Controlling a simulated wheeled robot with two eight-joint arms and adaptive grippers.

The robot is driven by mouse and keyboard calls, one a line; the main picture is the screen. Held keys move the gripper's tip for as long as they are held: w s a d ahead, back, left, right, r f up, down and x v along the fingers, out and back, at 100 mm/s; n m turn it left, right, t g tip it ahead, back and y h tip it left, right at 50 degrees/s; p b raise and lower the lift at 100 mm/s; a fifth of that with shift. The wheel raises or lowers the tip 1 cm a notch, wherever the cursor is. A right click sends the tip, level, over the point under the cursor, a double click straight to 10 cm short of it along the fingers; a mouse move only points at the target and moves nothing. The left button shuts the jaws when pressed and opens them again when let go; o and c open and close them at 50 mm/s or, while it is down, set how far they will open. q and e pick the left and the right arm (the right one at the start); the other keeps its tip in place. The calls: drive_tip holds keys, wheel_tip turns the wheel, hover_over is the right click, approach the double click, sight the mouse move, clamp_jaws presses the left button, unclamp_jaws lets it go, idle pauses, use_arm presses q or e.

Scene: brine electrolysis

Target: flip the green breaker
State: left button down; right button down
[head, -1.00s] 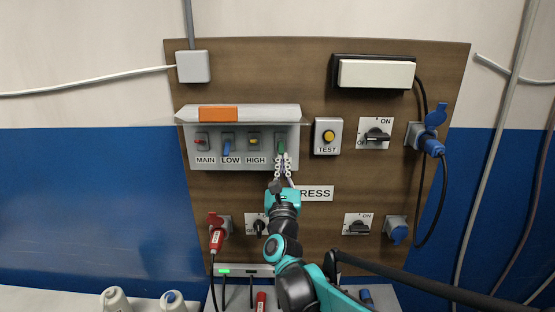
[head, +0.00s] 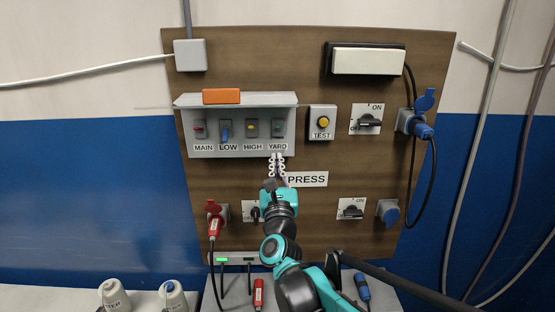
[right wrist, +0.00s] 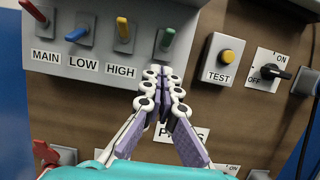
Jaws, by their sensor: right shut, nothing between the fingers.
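The green breaker (head: 278,127) is the rightmost of the row of switches in the grey hooded box, above the label YARD. In the right wrist view its green lever (right wrist: 167,38) stands just beyond my fingertips. My right gripper (head: 277,156) is shut and empty, its fingertips just below the YARD label in the head view. In the right wrist view the closed fingertips (right wrist: 163,71) cover the place of that label. I see no clear contact with the lever. My left gripper is not in view.
Beside it are the yellow HIGH lever (right wrist: 123,30), blue LOW lever (right wrist: 76,34) and red MAIN lever (right wrist: 33,10). The TEST button box (head: 322,123) is to the right. The box's hood (head: 262,99) overhangs the switches. A PRESS sign (head: 308,179) is below.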

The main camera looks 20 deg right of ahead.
drive_tip(key=s+a+r, duration=0.1)
drive_tip(key=s, duration=0.4)
drive_tip(key=shift+s+a, duration=0.35)
drive_tip(key=shift+s, duration=0.05)
drive_tip(key=shift+w, duration=0.1)
